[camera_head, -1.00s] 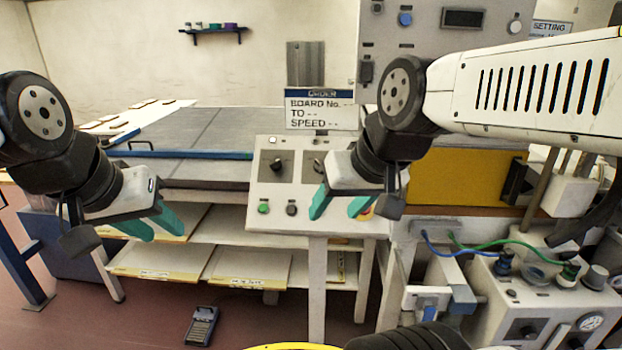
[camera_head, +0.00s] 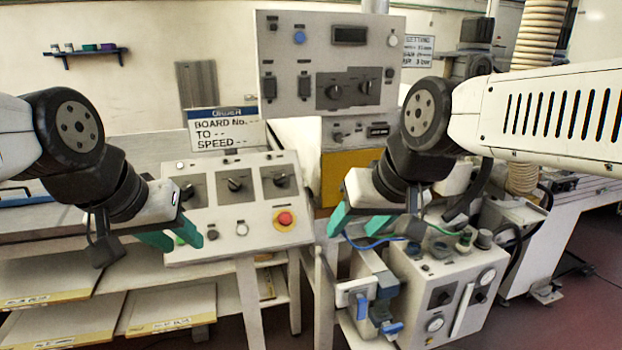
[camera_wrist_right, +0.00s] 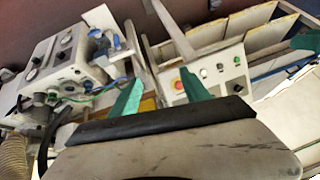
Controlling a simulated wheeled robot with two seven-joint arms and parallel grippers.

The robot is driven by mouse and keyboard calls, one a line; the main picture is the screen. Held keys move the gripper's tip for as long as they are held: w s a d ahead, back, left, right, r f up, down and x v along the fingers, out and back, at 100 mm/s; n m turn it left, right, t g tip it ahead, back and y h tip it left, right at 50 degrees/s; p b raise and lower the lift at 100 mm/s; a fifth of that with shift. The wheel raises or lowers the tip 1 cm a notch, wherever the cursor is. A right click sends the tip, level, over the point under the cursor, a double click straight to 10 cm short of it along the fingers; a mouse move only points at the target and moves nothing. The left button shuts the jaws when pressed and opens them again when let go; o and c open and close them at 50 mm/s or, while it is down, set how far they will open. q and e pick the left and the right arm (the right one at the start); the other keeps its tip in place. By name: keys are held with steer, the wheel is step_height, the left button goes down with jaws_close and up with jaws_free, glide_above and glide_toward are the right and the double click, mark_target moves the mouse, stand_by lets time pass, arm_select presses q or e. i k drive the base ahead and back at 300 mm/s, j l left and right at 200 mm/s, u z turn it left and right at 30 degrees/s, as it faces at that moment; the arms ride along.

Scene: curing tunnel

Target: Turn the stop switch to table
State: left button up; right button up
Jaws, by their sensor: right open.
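The slanted white switch panel (camera_head: 238,212) stands at centre left in the head view. It has three dark rotary switches, left (camera_head: 187,192), middle (camera_head: 235,184) and right (camera_head: 281,180). Their labels are too small to read, so I cannot tell which is the stop switch. A red button on yellow (camera_head: 285,218) sits at the lower right of the panel. My left gripper (camera_head: 179,241) is open in front of the panel's lower left corner. My right gripper (camera_head: 357,228) is open and empty, right of the panel. The panel also shows in the right wrist view (camera_wrist_right: 214,72), beyond the right fingers (camera_wrist_right: 160,92).
An order sign (camera_head: 222,130) stands behind the panel. An upright grey control box (camera_head: 330,55) rises behind it. A white unit with gauges and hoses (camera_head: 440,285) stands right of the panel, below my right gripper. Shelves with boards (camera_head: 170,305) are at lower left.

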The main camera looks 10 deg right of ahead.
mark_target(279, 179)
steer(key=i+j+z, duration=0.2)
steer(key=j, duration=0.55)
steer(key=j+z, duration=0.2)
steer(key=j, duration=0.5)
